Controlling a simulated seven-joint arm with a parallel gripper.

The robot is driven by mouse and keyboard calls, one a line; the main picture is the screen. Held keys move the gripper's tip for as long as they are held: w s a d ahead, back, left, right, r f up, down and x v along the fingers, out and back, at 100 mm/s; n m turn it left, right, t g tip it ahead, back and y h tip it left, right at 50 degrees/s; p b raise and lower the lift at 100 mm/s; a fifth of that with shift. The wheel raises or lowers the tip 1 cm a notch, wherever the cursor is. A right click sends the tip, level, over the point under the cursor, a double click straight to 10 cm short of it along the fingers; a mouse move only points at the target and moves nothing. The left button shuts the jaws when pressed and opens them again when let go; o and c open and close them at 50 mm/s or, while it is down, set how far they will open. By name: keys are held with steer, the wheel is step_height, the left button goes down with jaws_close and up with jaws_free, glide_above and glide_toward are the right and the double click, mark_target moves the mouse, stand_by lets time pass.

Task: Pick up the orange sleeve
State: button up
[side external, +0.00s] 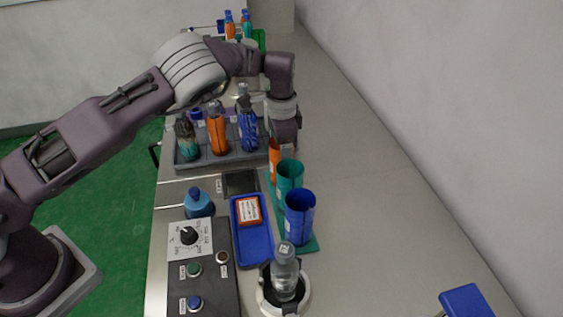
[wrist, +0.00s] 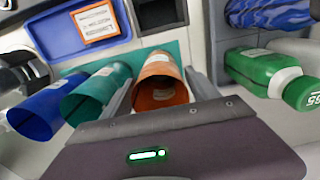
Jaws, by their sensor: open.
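The orange sleeve (side external: 273,158) stands at the far end of a row of sleeves on a green base, partly hidden by my gripper (side external: 284,143) in the side external view.
A grey rack (side external: 223,158) with several sleeved bottles stands left of my gripper. A blue tray (side external: 255,245) with an orange-framed label lies beside the sleeves. The counter to the right is mostly clear.

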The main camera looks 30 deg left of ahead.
steer(key=shift+f, duration=0.4)
steer(key=c, duration=1.1)
step_height(320, 180, up, 10)
steer(key=shift+r, duration=0.1)
steer(key=shift+r, duration=0.3)
